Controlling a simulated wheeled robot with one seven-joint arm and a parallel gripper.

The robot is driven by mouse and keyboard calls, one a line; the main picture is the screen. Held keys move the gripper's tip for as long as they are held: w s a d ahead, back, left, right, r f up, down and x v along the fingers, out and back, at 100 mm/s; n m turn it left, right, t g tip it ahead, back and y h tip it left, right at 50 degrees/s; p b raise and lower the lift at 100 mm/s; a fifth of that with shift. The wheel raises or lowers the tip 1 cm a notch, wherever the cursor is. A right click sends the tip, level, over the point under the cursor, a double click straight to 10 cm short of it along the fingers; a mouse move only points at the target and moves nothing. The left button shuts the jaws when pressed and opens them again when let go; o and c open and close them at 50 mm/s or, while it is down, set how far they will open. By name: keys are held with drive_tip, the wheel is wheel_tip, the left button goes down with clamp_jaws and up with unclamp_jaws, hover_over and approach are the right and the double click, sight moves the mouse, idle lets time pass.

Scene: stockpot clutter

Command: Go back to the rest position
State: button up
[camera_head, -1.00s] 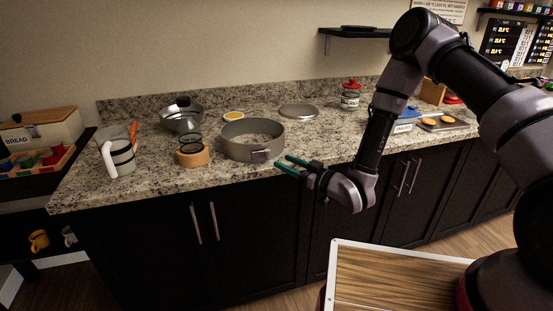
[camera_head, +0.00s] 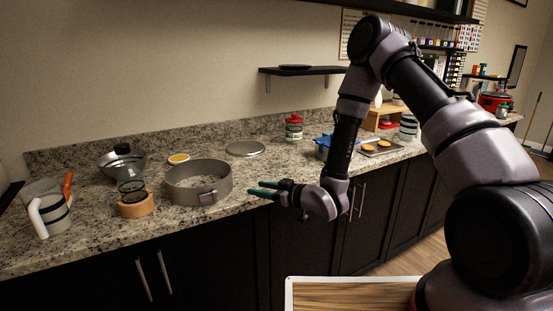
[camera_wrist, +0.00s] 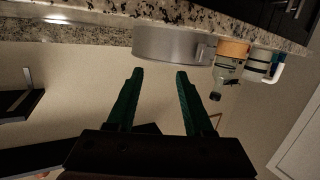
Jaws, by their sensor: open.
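My gripper (camera_head: 264,190) has green fingers and is at the counter's front edge, just right of a round grey metal ring pan (camera_head: 184,187). The fingers are spread apart with nothing between them. In the wrist view my gripper (camera_wrist: 158,75) also shows open and empty, with the ring pan (camera_wrist: 165,45) beyond the fingertips. The wrist view looks tilted, with the counter along the top.
A wood-topped surface (camera_head: 350,297) lies below my arm.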

drive_tip(key=w+d+r+m+t+h, duration=0.1)
drive_tip(key=w+d+r+m+h, duration=0.3)
drive_tip(key=w+d+r, duration=0.5)
drive_tip(key=s+d+r+m+h, duration=0.3)
drive_tip(key=d+r+h, duration=0.3)
drive_tip(key=d+r, duration=0.65)
drive_tip(key=s+d+r+m+g, duration=0.1)
drive_tip(key=s+d+r+m, duration=0.2)
drive_tip(key=s, duration=0.5)
drive_tip(key=s+d+r+m+g, duration=0.1)
drive_tip(key=s+d+r+m, duration=0.2)
drive_tip(key=s, duration=0.6)
drive_tip(key=s+d+r+m+h, duration=0.1)
drive_tip(key=s+d+r+m, duration=0.2)
drive_tip(key=s+r, duration=0.3)
drive_tip(key=s+d, duration=0.1)
drive_tip(key=s, duration=0.2)
drive_tip(key=shift+d+r+g, duration=0.25)
drive_tip(key=shift+d+g, duration=0.1)
drive_tip(key=shift+g, duration=0.05)
